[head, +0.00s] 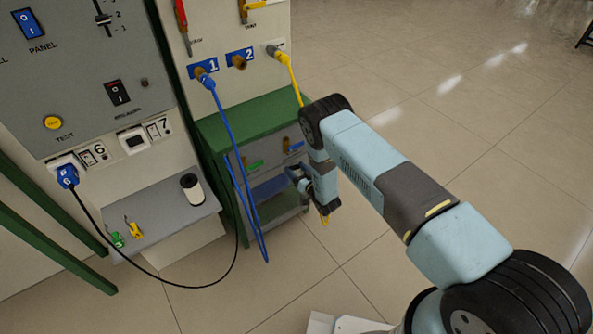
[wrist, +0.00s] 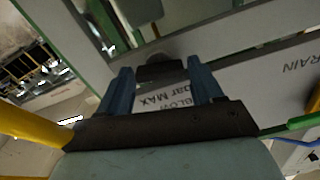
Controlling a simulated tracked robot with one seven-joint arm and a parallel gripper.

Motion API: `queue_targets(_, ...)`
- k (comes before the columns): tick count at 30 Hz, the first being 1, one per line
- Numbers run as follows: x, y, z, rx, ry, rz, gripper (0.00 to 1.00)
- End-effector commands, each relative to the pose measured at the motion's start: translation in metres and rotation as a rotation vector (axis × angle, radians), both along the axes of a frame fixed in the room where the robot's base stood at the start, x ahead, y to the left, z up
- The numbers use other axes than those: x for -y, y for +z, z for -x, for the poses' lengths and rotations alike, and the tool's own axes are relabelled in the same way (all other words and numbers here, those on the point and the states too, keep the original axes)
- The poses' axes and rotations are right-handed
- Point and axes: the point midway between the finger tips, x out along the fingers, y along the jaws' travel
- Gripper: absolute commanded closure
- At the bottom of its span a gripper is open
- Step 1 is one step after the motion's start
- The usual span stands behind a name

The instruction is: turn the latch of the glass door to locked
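In the wrist view, a short dark knob, which looks like the latch (wrist: 160,70), sits at the lower edge of a framed dark pane that looks like the glass door (wrist: 200,18). My gripper (wrist: 160,76) has its two blue fingers apart, one on each side of the knob. I cannot tell whether either finger touches it. In the head view my gripper (head: 298,174) is in front of the green cabinet (head: 250,118), low on its right side. The latch cannot be made out there, and its turned position is unclear.
A grey panel with lettering (wrist: 240,88) lies below the pane. A blue cable (head: 229,125) hangs left of my gripper, and a yellow cable (head: 291,75) hangs above.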

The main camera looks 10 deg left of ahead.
Motion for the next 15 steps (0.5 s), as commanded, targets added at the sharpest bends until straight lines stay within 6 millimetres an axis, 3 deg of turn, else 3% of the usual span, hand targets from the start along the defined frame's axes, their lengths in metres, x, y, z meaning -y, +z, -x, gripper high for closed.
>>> queue_targets(2,0.0001,0.0,0.0,0.0,0.0,0.0,0.42)
queue_targets(12,0.0003,-0.0001,-0.0001,0.0,-0.001,0.0,0.75)
queue_targets(15,0.0005,0.0,-0.0001,0.004,-0.001,0.004,0.75)
